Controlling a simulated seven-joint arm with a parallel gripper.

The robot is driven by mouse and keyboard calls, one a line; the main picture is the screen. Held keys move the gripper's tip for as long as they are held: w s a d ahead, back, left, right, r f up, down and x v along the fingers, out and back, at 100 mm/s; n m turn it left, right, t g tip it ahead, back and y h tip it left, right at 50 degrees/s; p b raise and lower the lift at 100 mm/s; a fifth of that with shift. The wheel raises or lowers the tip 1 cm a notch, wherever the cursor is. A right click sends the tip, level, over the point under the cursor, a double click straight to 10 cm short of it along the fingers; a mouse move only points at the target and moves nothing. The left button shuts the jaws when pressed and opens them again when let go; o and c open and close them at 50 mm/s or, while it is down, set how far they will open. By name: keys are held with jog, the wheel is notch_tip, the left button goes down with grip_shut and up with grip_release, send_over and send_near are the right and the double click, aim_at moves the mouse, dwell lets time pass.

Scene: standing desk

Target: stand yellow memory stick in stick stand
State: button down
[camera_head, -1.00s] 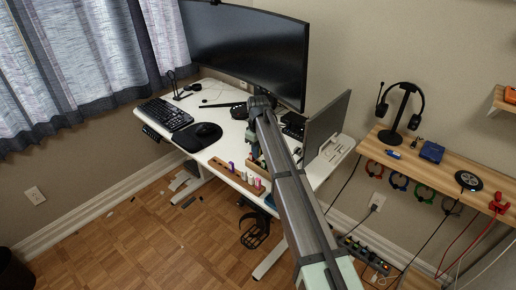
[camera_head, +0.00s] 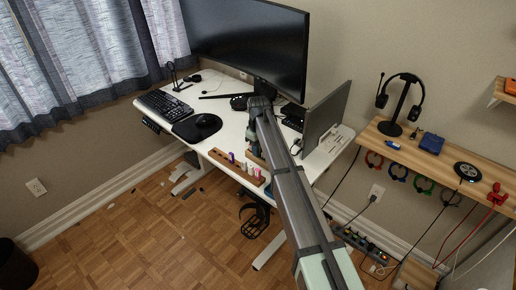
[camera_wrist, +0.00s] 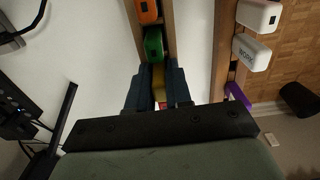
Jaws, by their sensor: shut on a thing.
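My gripper (camera_wrist: 154,90) is shut on the yellow memory stick (camera_wrist: 158,79), seen between the dark fingers in the wrist view. A wooden rack (camera_wrist: 137,20) runs up the picture there, with an orange stick (camera_wrist: 149,11) and a green stick (camera_wrist: 153,45) in line with the yellow one. A bit of red shows just below the yellow stick. I cannot tell whether the yellow stick is seated or lifted. A second wooden strip (camera_wrist: 222,45) to the right holds white sticks (camera_wrist: 250,53) and a purple one (camera_wrist: 238,96). My arm hides the fingertips in the head view.
The white desk (camera_head: 222,135) carries a keyboard (camera_head: 164,103), a mouse (camera_head: 206,121), a large monitor (camera_head: 245,45) and a laptop (camera_head: 326,112). The second strip (camera_head: 222,158) lies along the desk's front edge. A wooden shelf (camera_head: 455,160) with headphones (camera_head: 388,129) stands right.

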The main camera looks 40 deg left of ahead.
jog(key=shift+d+f, duration=0.1)
jog(key=shift+f, duration=0.5)
jog(key=c, duration=1.3)
grip_release()
jog(key=shift+s, duration=0.1)
jog(key=shift+o, duration=1.2)
jog(key=shift+r, duration=0.15)
jog(key=shift+o, duration=0.5)
notch_tip(320, 180, up, 15)
